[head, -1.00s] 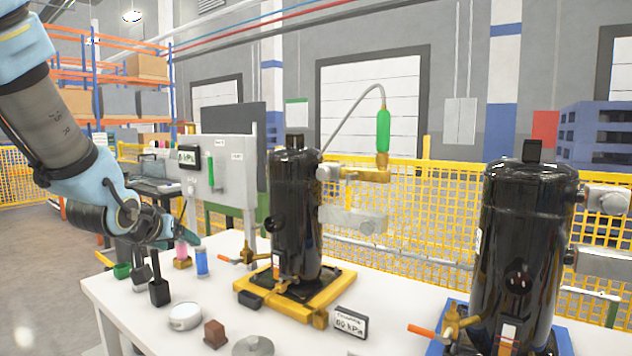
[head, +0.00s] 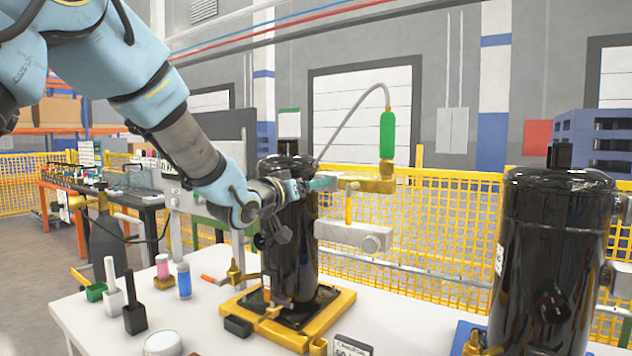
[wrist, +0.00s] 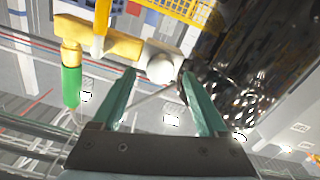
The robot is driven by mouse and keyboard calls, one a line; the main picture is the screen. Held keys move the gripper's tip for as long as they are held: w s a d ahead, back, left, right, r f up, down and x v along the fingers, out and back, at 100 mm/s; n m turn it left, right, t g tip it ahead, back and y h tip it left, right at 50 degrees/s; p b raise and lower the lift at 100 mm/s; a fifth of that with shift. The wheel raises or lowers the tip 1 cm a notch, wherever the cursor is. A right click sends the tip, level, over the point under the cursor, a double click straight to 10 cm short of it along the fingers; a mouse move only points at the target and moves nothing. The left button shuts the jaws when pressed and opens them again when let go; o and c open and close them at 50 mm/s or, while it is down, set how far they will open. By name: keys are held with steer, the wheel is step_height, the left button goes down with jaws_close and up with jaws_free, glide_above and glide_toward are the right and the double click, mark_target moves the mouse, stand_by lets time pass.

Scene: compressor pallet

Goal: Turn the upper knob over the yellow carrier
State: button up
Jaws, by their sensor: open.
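The yellow carrier (head: 232,306) lies on the white table and bears a black compressor cylinder (head: 303,255). A brass fitting (head: 378,185) with a green handle (head: 387,135) sticks out near the cylinder's top. The pale round upper knob (wrist: 161,66) sits at the fitting's end in the wrist view; in the head view my gripper hides it. My gripper (head: 325,183) is open at that height. In the wrist view its teal fingertips (wrist: 158,76) lie either side of the knob; contact cannot be told. A lower grey block with a round knob (head: 371,244) is below.
A second black cylinder (head: 550,260) stands at the right on a blue carrier (head: 465,337). Pink (head: 162,266) and blue (head: 184,280) bottles and small tools stand at the table's left. A yellow mesh fence (head: 450,215) runs behind.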

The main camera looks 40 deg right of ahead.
steer(key=shift+x, duration=1.2)
steer(key=shift+c, duration=0.3)
jaws_close()
